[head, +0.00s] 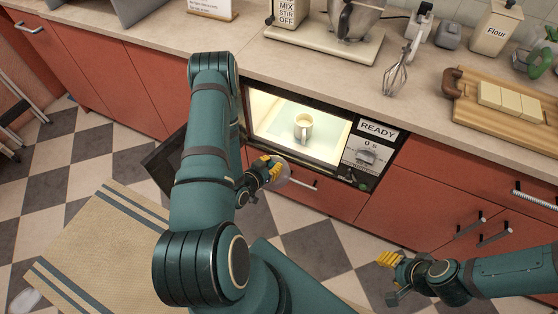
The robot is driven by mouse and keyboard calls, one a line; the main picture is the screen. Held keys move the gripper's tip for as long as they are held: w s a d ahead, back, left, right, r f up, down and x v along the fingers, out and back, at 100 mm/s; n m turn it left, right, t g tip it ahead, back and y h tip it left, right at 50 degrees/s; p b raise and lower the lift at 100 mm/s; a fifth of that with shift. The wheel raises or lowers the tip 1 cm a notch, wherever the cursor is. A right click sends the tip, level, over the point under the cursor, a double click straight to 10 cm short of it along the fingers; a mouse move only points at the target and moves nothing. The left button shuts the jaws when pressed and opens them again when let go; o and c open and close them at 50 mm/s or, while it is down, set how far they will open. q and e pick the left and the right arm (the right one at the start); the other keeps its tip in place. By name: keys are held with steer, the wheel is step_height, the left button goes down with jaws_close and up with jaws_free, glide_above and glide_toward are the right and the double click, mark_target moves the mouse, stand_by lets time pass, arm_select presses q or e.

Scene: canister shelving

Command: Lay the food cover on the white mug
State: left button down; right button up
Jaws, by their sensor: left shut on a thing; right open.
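The white mug (303,128) stands upright inside the lit microwave (268,153), which is built in below the counter. My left gripper (270,172) is in front of the microwave's lower edge, below and to the left of the mug. It is shut on a pale, see-through rounded thing (283,176), which looks like the food cover; my fingers and hand hide part of it. The cover is outside the microwave and apart from the mug. My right gripper (388,278) is open and empty at the lower right, in front of the drawers.
The microwave door (164,163) stands open to the left, partly behind my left arm. The control panel (368,152) reads READY. On the counter are a mixer (352,20), a whisk (397,76), a flour canister (497,28) and a wooden board (470,112).

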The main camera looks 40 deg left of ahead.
arm_select(q)
steer(key=shift+w, duration=0.1)
stand_by(0.4)
steer(key=shift+w+a+b, duration=0.95)
steer(key=shift+w+a, duration=0.2)
steer(key=shift+w, duration=3.65)
steer(key=shift+w+a+b, duration=0.9)
steer(key=shift+w+a, duration=0.3)
steer(key=shift+w, duration=3.55)
steer(key=shift+w+a+b, duration=0.95)
steer(key=shift+w+a, duration=0.2)
steer(key=shift+w, duration=3.65)
steer(key=shift+w+f, duration=0.15)
steer(key=shift+f, duration=0.5)
steer(key=shift+f, duration=0.2)
